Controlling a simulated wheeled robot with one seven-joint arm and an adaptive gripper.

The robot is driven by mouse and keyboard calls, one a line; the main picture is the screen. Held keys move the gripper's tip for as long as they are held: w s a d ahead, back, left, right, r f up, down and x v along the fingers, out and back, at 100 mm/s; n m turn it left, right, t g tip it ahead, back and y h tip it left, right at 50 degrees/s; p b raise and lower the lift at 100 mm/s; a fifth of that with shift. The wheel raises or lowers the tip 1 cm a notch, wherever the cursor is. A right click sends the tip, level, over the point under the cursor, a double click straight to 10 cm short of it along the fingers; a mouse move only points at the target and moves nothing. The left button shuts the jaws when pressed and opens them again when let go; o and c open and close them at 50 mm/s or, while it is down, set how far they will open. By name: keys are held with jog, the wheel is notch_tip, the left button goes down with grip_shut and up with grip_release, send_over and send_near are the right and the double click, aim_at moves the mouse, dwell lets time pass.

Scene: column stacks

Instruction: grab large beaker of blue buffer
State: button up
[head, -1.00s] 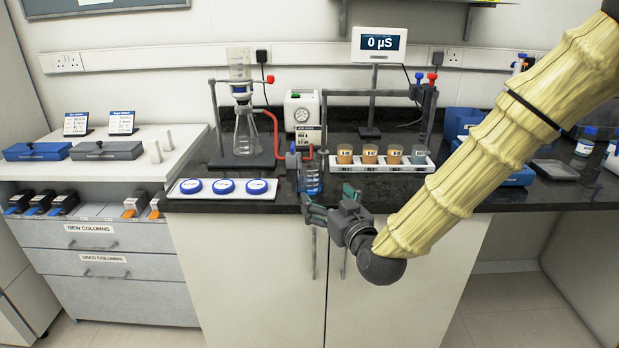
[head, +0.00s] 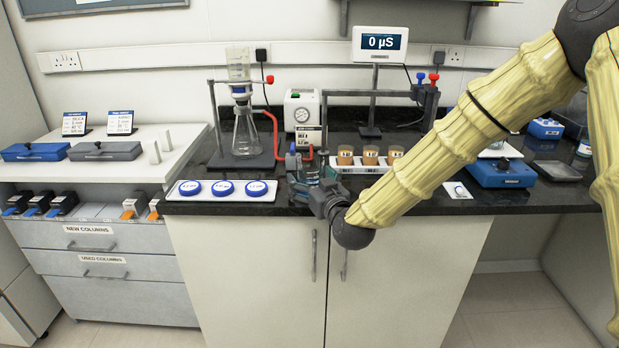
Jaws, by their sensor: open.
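The beaker of blue buffer (head: 309,174) stands near the front edge of the black bench, left of the row of brown-filled cups. Only part of it shows, as my gripper covers its lower front. My gripper (head: 308,184) is open and right at the beaker, with its fingers at about the beaker's height. I cannot tell whether the fingers touch the glass or are fully around it.
A white rack of brown cups (head: 345,155) stands close to the right. A tray with blue round lids (head: 223,197) lies to the left. A filter flask (head: 246,134) with a red hose (head: 272,127) and a gauge box (head: 302,112) stand behind.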

aim_at(305, 162)
jog(key=shift+w+a, duration=0.2)
jog(key=shift+w, duration=0.35)
jog(key=shift+c, duration=0.3)
jog(key=c, duration=1.1)
jog(key=shift+r, duration=0.15)
jog(key=shift+c, duration=0.2)
jog(key=shift+r, duration=1.65)
jog(key=d+v, duration=0.1)
jog(key=v, duration=1.4)
jog(key=shift+d+r+b, duration=0.2)
jog(key=shift+r+b, duration=0.1)
jog(key=shift+b, duration=0.1)
jog(key=shift+s, duration=0.25)
